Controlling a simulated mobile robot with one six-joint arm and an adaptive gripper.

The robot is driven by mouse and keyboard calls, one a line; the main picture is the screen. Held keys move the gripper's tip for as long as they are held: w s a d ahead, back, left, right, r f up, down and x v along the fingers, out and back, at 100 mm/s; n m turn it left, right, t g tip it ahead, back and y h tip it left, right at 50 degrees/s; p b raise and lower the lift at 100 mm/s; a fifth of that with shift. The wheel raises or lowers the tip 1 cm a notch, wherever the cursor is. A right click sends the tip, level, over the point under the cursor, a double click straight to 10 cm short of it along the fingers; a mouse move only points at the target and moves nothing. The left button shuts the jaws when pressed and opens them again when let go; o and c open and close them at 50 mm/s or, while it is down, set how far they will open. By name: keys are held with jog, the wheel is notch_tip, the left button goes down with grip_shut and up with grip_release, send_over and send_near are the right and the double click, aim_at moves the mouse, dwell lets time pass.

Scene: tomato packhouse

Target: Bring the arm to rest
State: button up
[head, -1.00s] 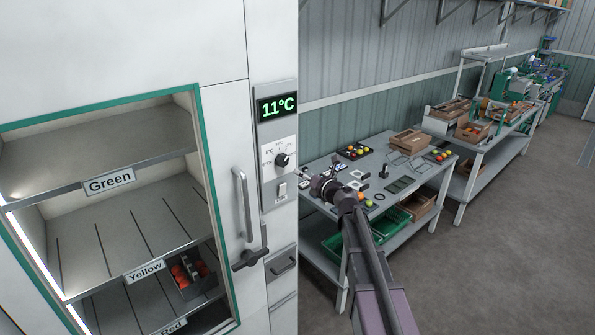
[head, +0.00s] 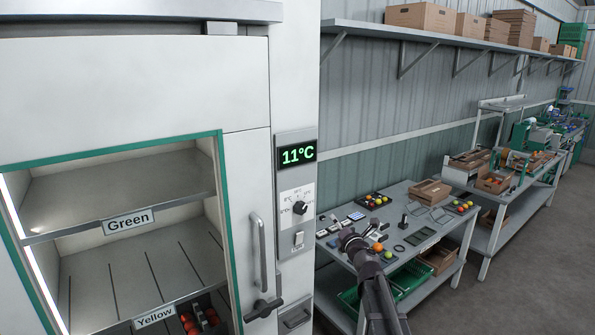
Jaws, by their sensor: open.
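My arm reaches up from the lower edge in the head view, right of the white cabinet (head: 297,75). My gripper (head: 346,236) is at its far end, small and dark, seen against the left part of the grey worktable (head: 420,207). It is open, and I see nothing held in it. The fingertips are hard to make out against the things on the table.
The cabinet shows 11°C and has shelves labelled Green (head: 129,221) and Yellow (head: 155,316), with red tomatoes (head: 190,324) low down. The worktable bears a dark tomato tray (head: 373,201), a wooden crate (head: 431,192) and loose tomatoes. Open floor (head: 520,285) lies at the right.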

jog(key=s+d+f+m+g+h+b, duration=0.3)
jog(key=s+d+f+m+h, duration=0.25)
jog(key=f+m, duration=0.35)
jog(key=s+d+f+m+g+h+b, duration=0.2)
jog(key=s+d+f+m+g+h, duration=0.35)
jog(key=m, duration=0.55)
jog(key=s+a+f+m+g+y+b, duration=0.2)
jog(key=s+a+f+m+g, duration=0.2)
jog(key=s+f, duration=0.4)
jog(key=s+a+f+m+g+y+b, duration=0.3)
jog(key=s+f+m+g, duration=0.2)
jog(key=s, duration=0.9)
jog(key=shift+a+f+y, duration=0.3)
jog(key=shift+a+f, duration=0.1)
jog(key=shift+f, duration=1.2)
jog(key=shift+w+g, duration=0.1)
jog(key=shift+g, duration=0.15)
